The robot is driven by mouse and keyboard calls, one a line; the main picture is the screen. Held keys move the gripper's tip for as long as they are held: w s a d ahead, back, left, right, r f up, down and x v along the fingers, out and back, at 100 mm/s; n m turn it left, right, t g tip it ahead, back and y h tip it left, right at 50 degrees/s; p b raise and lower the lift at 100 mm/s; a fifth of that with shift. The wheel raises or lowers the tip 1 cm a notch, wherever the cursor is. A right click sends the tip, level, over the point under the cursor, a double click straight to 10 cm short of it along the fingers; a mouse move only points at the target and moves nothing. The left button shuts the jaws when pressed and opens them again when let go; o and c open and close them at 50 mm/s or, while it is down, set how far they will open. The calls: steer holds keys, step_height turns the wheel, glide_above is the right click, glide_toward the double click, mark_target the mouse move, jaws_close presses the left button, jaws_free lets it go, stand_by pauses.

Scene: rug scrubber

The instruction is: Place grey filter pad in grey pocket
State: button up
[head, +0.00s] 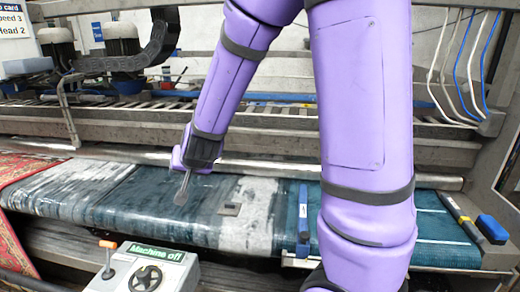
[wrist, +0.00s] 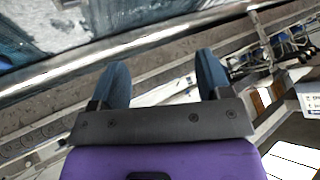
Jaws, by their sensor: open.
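A small flat grey rectangle (head: 230,209) lies on the pale patch of the wet rug on the machine bed. It may be the grey filter pad or the grey pocket; I cannot tell which. No other piece is clearly either one. My gripper (head: 184,188) is left of this rectangle, over the rug, with its fingers pointing down. In the wrist view my gripper (wrist: 163,75) has its two fingers well apart with nothing between them. The wrist view does not clearly show the pad or the pocket.
The blue and white rug (head: 110,195) covers the bed. A control box (head: 145,272) reading "Machine off" stands in front. A blue bar (head: 303,212) crosses the bed, and a blue block (head: 492,229) sits at its right end. My purple arm hides part of the right side.

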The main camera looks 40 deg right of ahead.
steer(key=s+a+r+n+g+y, duration=0.15)
steer(key=s+r+n, duration=0.25)
steer(key=s+r, duration=0.6)
steer(key=s+d+r+n+g, duration=0.1)
steer(key=s+r, duration=0.1)
steer(key=s, duration=0.6)
steer(key=s+d+r+n+g, duration=0.1)
steer(key=s+r, duration=0.2)
steer(key=s, duration=0.5)
steer(key=shift+s+d, duration=0.25)
steer(key=shift+d, duration=0.15)
steer(key=shift+s+d+h, duration=0.1)
steer(key=shift+s+h, duration=0.15)
steer(key=c, duration=0.3)
steer(key=shift+w, duration=0.15)
steer(key=shift+c, duration=0.8)
steer(key=n+g, duration=0.6)
steer(key=n, duration=0.2)
glide_above(230, 203)
steer(key=shift+t, duration=0.25)
steer(key=f, duration=3.4)
steer(key=shift+s+f, duration=0.3)
steer(key=shift+s, duration=0.05)
steer(key=shift+w+f, duration=0.15)
steer(key=shift+f, duration=1.15)
steer(key=shift+w+f, duration=0.15)
steer(key=shift+f, duration=1.15)
